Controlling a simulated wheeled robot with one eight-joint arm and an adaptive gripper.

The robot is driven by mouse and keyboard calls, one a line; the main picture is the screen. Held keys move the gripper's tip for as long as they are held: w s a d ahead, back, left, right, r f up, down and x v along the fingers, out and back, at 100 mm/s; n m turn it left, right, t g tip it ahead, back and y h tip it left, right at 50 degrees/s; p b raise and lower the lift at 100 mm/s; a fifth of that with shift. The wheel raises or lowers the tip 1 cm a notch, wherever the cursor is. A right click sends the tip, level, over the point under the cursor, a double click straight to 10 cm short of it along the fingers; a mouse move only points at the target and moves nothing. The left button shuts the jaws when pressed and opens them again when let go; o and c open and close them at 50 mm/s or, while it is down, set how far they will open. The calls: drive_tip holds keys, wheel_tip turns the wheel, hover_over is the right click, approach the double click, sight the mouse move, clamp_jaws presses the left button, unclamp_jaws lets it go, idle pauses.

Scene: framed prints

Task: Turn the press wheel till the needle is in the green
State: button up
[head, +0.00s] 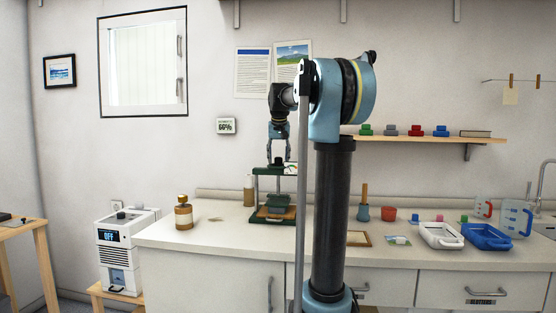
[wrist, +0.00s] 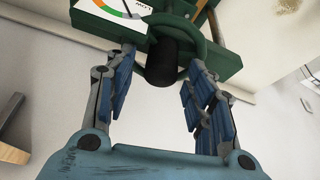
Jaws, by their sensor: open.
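The press wheel (wrist: 188,52) is a dark green ring with a black handle knob (wrist: 161,66) pointing toward the camera. A white gauge (wrist: 110,12) with green and orange arcs and the word LOW is cut off by the top edge; I cannot make out where its needle points. My gripper (head: 279,150) is open above the press, its fingers (wrist: 161,72) on either side of the knob, apparently apart from it.
A brown-capped jar (head: 183,215) stands left on the counter. White (head: 441,236) and blue (head: 487,238) trays, cups and a jug (head: 515,217) stand at the right. A shelf (head: 430,138) hangs on the wall. Counter left of the press is mostly clear.

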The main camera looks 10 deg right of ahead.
drive_tip(key=v, duration=1.2)
drive_tip(key=shift+f, duration=0.1)
